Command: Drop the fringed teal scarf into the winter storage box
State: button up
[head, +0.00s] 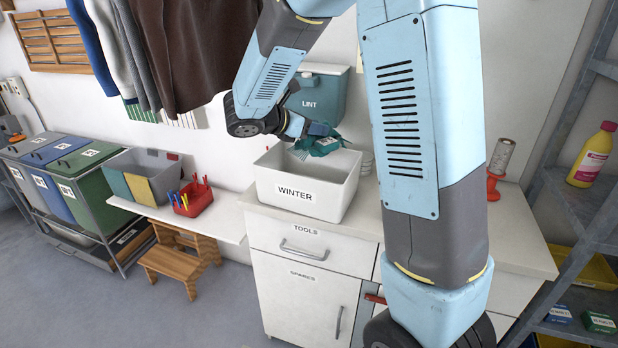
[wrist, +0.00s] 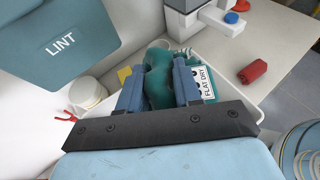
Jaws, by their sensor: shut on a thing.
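The teal scarf (head: 318,146) hangs in my gripper (head: 308,130), over the back part of the white box labelled WINTER (head: 300,193). In the wrist view the bunched scarf (wrist: 158,78) is between the two blue fingers of my gripper (wrist: 165,85), with a white FLAT DRY tag (wrist: 205,85) beside it. Pale fringe shows at the scarf's left side in the head view. The box's white rim (wrist: 262,88) shows around the gripper in the wrist view. The box stands on the white counter; its inside floor is mostly hidden.
A teal LINT bin (head: 318,97) is on the wall behind the box. A red caddy with pegs (head: 193,198) stands on the shelf to the left. Dark clothes (head: 195,50) hang above. A spool on a red holder (head: 500,160) stands to the right.

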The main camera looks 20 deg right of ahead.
aim_at(311, 138)
jog(key=f, duration=0.1)
jog(key=a+f, duration=0.1)
jog(key=f, duration=0.1)
jog(key=shift+s+f, duration=0.1)
jog(key=shift+f, duration=1)
jog(key=o, duration=1.1)
jog(key=shift+a, duration=0.1)
jog(key=v, duration=1.3)
jog(key=shift+s+a+r, duration=0.1)
jog(key=shift+s+a, duration=0.1)
jog(key=shift+a, duration=0.1)
